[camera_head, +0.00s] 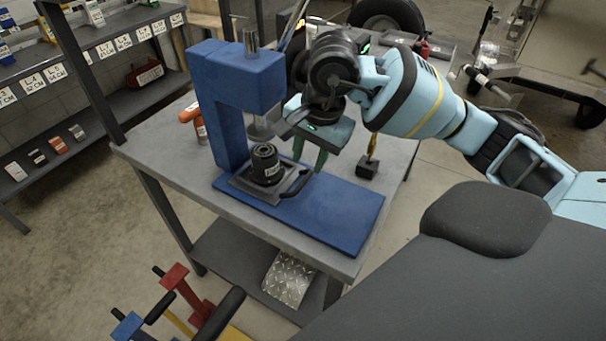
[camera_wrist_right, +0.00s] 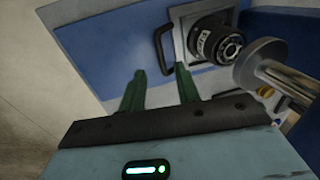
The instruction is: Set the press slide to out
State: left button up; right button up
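The blue press (camera_head: 240,90) stands on a grey bench, its steel ram above the slide. The press slide (camera_head: 244,185) is a grey plate with a black handle (camera_head: 297,185) on its right side, lying on the blue base near the column. A black cylindrical part (camera_head: 266,163) sits on it, below the ram. The slide (camera_wrist_right: 178,40) and its handle (camera_wrist_right: 161,50) also show in the right wrist view. My right gripper (camera_head: 309,165) is above the base, just beyond the handle. Its green fingers (camera_wrist_right: 159,69) are apart and empty, short of the handle. My left gripper is out of view.
An orange-topped bottle (camera_head: 192,117) stands left of the press. A small dark block with a yellow upright (camera_head: 368,167) is right of my gripper. The right part of the blue base (camera_head: 345,215) is clear. Red and blue tools (camera_head: 180,285) are at the lower left.

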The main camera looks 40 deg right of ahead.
aim_at(302, 183)
jog(key=f, duration=0.4)
jog(key=w+f, duration=0.1)
jog(key=f, duration=0.1)
jog(key=shift+a+f, duration=0.2)
jog(key=shift+c, duration=0.3)
grip_shut()
